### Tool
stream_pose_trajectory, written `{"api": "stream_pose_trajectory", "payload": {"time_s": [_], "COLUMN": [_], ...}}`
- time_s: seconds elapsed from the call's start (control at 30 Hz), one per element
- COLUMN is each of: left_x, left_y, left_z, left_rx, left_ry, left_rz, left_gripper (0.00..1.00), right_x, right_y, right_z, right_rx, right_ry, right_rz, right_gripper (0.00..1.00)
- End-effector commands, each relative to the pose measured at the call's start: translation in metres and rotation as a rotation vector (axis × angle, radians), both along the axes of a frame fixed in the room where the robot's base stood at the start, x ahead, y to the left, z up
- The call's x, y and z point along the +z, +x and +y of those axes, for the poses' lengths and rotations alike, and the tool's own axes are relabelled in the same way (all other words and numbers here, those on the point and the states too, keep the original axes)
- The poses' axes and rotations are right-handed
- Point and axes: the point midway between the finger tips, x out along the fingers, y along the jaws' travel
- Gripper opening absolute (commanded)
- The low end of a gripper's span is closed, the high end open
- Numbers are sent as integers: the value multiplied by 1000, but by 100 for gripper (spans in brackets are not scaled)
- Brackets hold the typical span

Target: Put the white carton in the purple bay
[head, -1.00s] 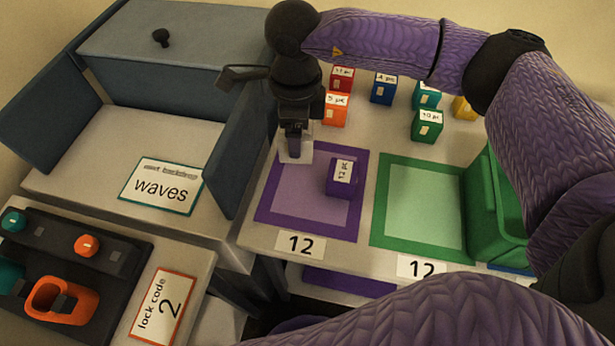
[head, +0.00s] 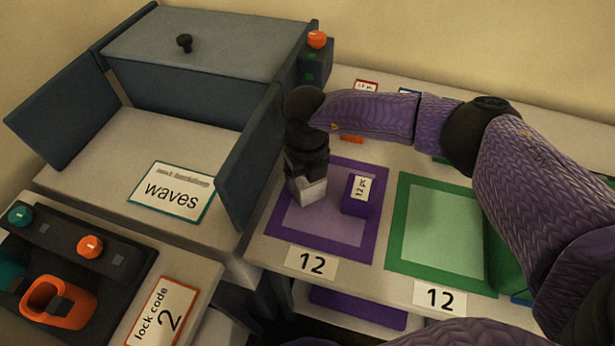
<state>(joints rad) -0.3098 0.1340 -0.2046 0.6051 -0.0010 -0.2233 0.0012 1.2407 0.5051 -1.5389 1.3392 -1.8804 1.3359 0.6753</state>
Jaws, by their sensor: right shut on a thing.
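The white carton (head: 312,193) is in my right gripper (head: 308,178), which comes down over the left part of the purple bay (head: 369,208). The gripper is shut on the carton, and its fingers are mostly hidden by the wrist. I cannot tell whether the carton touches the bay floor. A purple carton with a "12 pc" label (head: 352,203) stands in the same bay, right of the white one and apart from it. My left gripper is not in view.
A green bay (head: 404,226) lies to the right, partly behind my right arm. An open grey box with door panels (head: 254,158) stands close on the left. Cartons behind are mostly hidden by my arm.

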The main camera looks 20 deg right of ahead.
Motion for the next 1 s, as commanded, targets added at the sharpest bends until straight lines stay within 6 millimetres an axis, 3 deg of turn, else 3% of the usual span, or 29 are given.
{"api": "stream_pose_trajectory", "payload": {"time_s": [0.2,0.23,0.33,0.53,0.63,0.9,1.0], "left_x": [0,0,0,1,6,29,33], "left_y": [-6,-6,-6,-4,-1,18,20], "left_z": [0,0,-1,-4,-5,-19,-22], "left_rx": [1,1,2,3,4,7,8], "left_ry": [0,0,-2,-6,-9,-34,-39], "left_rz": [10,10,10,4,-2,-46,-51], "left_gripper": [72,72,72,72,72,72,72], "right_x": [-1,-1,-1,0,13,89,109], "right_y": [0,0,0,0,0,1,1], "right_z": [0,0,0,0,0,0,0], "right_rx": [0,0,1,1,1,1,1], "right_ry": [0,0,0,0,2,1,1], "right_rz": [0,0,0,-1,-3,-7,-4], "right_gripper": [14,81,100,100,100,100,100]}}
